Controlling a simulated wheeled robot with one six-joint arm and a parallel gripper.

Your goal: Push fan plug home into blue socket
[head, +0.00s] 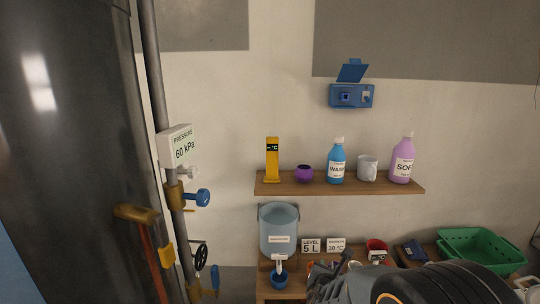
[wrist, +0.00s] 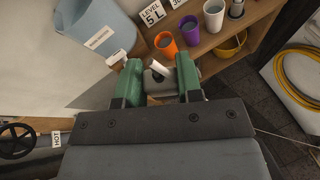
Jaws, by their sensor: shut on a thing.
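The blue socket box (head: 345,101) is on the wall above the shelf in the head view, its blue lid (head: 352,72) raised. Its front shows a dark square opening at left and a pale part at right. In the wrist view my gripper (wrist: 158,75) has its green fingers on either side of a grey block, which looks like the plug (wrist: 158,84), with a white tag at it. The fingers are shut on this block. The gripper is low by the lower shelf, well below the socket. The plug's pins and the fan cannot be made out.
A wall shelf (head: 300,188) below the socket holds a yellow gauge, purple pot, bottles and a mug. A blue-grey tank (head: 278,230), cups (wrist: 166,43) and a green basket (head: 480,250) stand lower. Pipes and valves (head: 198,198) are at left. The wall around the socket is clear.

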